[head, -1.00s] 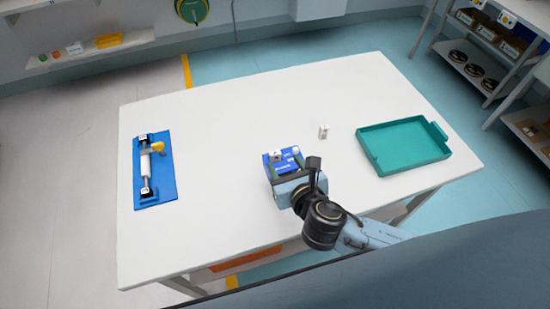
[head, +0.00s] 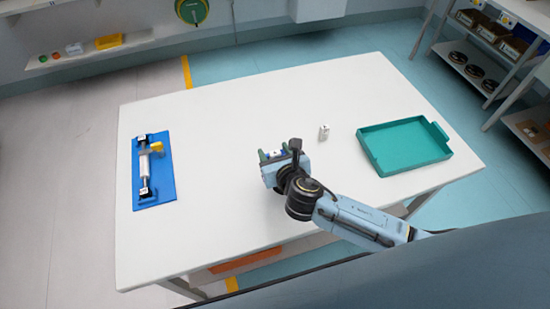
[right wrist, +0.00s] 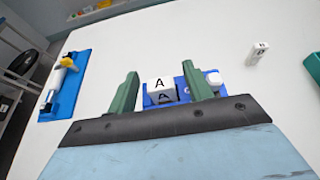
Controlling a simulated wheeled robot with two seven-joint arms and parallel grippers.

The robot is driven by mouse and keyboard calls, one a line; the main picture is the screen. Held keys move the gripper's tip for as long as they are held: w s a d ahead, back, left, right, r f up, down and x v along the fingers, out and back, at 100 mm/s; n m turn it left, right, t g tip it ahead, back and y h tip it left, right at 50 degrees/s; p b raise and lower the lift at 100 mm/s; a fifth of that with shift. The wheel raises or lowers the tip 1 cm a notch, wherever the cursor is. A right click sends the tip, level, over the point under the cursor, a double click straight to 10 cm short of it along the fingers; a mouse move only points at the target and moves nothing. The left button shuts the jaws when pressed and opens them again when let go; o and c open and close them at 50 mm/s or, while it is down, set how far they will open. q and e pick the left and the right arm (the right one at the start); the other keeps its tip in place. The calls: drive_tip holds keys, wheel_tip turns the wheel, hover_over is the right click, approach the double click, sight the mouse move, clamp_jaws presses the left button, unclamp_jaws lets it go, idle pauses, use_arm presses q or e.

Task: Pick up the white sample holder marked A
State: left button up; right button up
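The white sample holder marked A (right wrist: 160,88) sits on a small blue base (right wrist: 180,87) in the right wrist view, its black letter facing the camera. A white knob (right wrist: 215,80) stands at the base's right side. My right gripper (right wrist: 160,70) is open, with one green finger on each side of the holder. A gap shows between the left finger and the holder. In the head view the right gripper (head: 274,152) covers most of the base and holder. My left gripper is not in view.
A small white block (head: 324,132) with a dark mark stands alone on the white table (head: 220,120). A teal tray (head: 393,173) lies at the right. A blue board (head: 153,195) with a white cylinder and yellow part lies at the left.

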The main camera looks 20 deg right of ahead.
drive_tip(key=c, duration=0.9)
